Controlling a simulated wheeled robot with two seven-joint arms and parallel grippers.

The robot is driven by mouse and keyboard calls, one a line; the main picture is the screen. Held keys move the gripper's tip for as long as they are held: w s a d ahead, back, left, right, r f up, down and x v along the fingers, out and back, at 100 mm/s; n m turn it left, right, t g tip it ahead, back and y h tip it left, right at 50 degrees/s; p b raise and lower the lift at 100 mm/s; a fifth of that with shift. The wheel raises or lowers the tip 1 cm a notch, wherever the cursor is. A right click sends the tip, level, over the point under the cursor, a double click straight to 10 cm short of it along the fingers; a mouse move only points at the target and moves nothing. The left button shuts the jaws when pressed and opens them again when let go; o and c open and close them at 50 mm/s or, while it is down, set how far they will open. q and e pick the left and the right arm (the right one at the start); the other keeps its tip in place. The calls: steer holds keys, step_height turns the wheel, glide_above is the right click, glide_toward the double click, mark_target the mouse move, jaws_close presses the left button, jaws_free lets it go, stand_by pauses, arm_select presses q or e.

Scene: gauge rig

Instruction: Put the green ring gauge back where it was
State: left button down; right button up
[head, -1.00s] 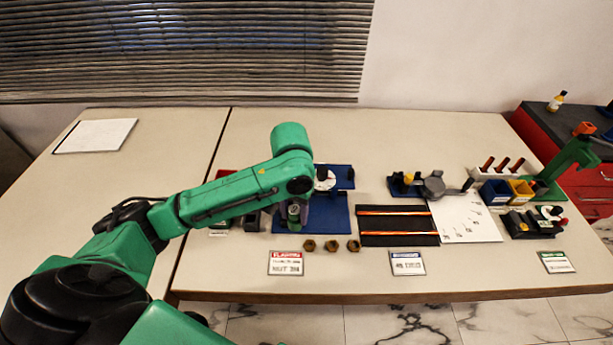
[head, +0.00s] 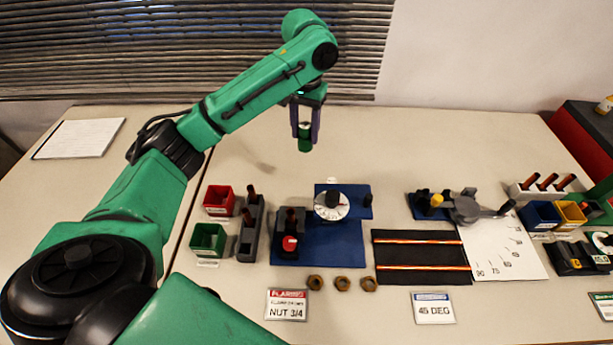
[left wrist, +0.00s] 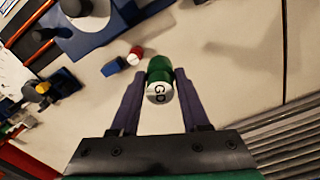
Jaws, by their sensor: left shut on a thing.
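The green ring gauge (head: 305,143) is held in my left gripper (head: 305,136), up in the air above the back part of the table. In the left wrist view the gauge (left wrist: 159,80) is a short green cylinder with a white face marked "GO", between the two fingers of my left gripper (left wrist: 160,85). The fingers are shut on its sides. It is clear of the table. My right gripper is out of view.
A green bin (head: 208,238) and a red bin (head: 219,200) stand beside a grey rack (head: 250,228) at the left. A blue fixture (head: 338,245) carries a white dial (head: 332,204). Nuts (head: 342,284) lie in front. The back table is mostly clear.

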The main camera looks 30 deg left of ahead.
mark_target(305, 139)
arm_select(q)
steer(key=shift+w+a+f, duration=0.15)
steer(key=shift+w+f, duration=0.2)
steer(key=shift+f, duration=0.25)
steer(key=shift+s+f+b, duration=0.2)
steer(key=shift+f+b, duration=0.5)
steer(key=shift+f, duration=0.35)
steer(key=f, duration=1.5)
steer(key=shift+s+d+f, duration=0.2)
steer(key=shift+s+f, duration=0.15)
steer(key=shift+s, duration=0.05)
steer(key=shift+f, duration=0.35)
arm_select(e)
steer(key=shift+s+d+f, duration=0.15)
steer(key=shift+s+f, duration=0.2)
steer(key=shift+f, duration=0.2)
arm_select(q)
steer(key=shift+c, duration=2.2)
jaws_free()
steer(key=shift+o, duration=0.3)
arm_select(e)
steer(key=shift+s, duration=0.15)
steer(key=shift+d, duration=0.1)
